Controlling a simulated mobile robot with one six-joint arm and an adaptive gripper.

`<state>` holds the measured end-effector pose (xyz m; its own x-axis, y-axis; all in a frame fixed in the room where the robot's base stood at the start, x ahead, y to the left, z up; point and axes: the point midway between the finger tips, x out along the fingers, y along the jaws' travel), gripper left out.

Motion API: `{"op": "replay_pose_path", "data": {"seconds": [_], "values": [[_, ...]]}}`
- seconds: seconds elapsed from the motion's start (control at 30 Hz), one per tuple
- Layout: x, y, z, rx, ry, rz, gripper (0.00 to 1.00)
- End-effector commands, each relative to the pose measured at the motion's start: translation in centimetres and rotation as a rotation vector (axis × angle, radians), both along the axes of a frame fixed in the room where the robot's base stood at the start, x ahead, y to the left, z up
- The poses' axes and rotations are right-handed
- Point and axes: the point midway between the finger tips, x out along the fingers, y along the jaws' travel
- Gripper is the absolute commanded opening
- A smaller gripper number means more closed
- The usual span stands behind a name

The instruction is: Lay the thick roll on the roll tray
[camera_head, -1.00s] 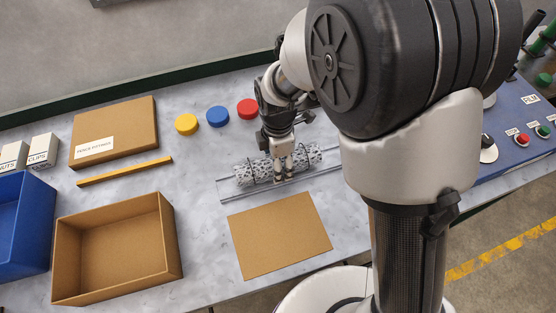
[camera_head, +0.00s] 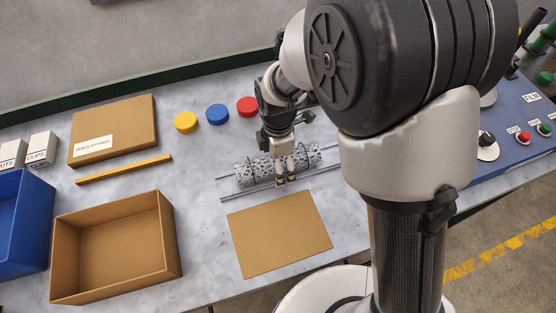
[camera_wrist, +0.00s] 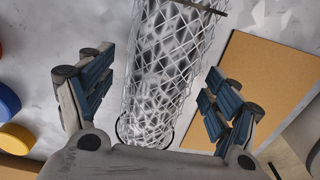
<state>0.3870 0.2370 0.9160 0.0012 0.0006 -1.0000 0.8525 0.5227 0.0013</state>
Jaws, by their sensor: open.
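The thick roll (camera_head: 252,171) is a grey-white mesh cylinder lying on its side. It lies along the roll tray (camera_head: 240,196), which shows as thin metal rails on the bench. My gripper (camera_head: 287,180) is over the middle of the roll, pointing down. In the wrist view my gripper (camera_wrist: 158,100) is open, with one finger on each side of the roll (camera_wrist: 170,75). Gaps show between the fingers and the mesh.
A flat brown sheet (camera_head: 280,235) lies in front of the tray. An open cardboard box (camera_head: 115,250) and a blue bin (camera_head: 22,220) stand left. Yellow (camera_head: 186,122), blue (camera_head: 217,115) and red (camera_head: 248,106) discs lie behind. A control panel (camera_head: 515,125) is at right.

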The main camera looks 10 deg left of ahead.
Motion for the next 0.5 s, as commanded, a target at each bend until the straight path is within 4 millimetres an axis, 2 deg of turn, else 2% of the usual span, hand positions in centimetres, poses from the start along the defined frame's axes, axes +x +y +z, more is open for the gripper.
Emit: {"op": "replay_pose_path", "data": {"seconds": [0.17, 0.27, 0.5], "values": [[0.0, 0.0, 0.1, -0.001, 0.001, 0.0, 0.82], [0.1, 0.0, 0.9, 0.001, -0.002, 0.0, 0.82], [0.1, 0.1, 5.7, 0.004, -0.006, 0.0, 0.82]]}}
